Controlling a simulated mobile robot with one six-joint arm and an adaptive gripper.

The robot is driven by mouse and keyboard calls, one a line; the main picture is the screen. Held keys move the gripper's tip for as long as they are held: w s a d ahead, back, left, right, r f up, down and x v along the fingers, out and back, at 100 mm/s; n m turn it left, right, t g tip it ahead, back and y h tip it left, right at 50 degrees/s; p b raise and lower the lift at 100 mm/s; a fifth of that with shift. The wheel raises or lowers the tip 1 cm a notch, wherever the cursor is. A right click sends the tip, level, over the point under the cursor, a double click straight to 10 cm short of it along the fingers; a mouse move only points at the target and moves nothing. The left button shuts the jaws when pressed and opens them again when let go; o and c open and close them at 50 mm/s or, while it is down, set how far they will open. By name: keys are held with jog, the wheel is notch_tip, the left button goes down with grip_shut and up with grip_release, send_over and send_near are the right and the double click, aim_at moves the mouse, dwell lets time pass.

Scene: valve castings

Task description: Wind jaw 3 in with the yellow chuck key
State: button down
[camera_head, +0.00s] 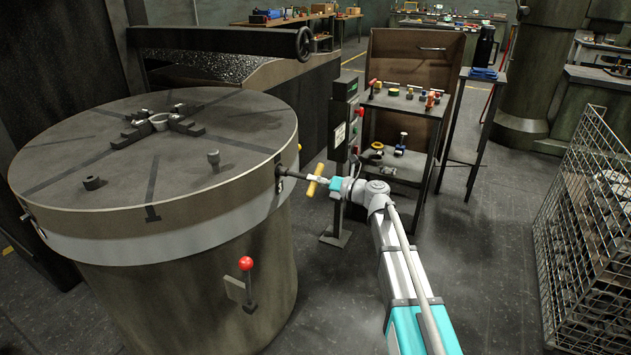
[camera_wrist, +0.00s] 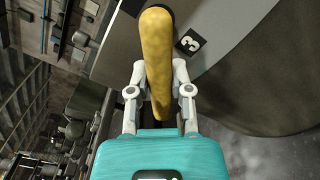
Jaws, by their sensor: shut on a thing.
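The round chuck (camera_head: 110,165) fills the left of the head view. Dark stepped jaws (camera_head: 185,126) sit around a small ring-shaped casting (camera_head: 160,121) on its top; I cannot tell which is jaw 3. A plate marked 3 (camera_wrist: 190,43) shows on the chuck's rim in the wrist view. The yellow chuck key (camera_head: 314,183) has its dark shaft pointing level into the rim; its seating in the socket is too small to tell. My gripper (camera_head: 325,181) is shut on the key's yellow crossbar (camera_wrist: 157,60), which lies between both fingers in the wrist view.
A red-knobbed lever (camera_head: 246,264) stands out low on the chuck's front. A control post (camera_head: 342,125) and a small shelf (camera_head: 405,105) with coloured parts stand behind my gripper. A wire cage (camera_head: 590,210) stands at the right. The floor between is clear.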

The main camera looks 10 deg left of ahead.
jog(key=shift+c, duration=2.3)
grip_release()
jog(key=shift+d, duration=0.1)
jog(key=v, duration=0.8)
jog(key=shift+d, duration=0.4)
jog(key=shift+s+f, duration=0.1)
jog(key=shift+s, duration=0.05)
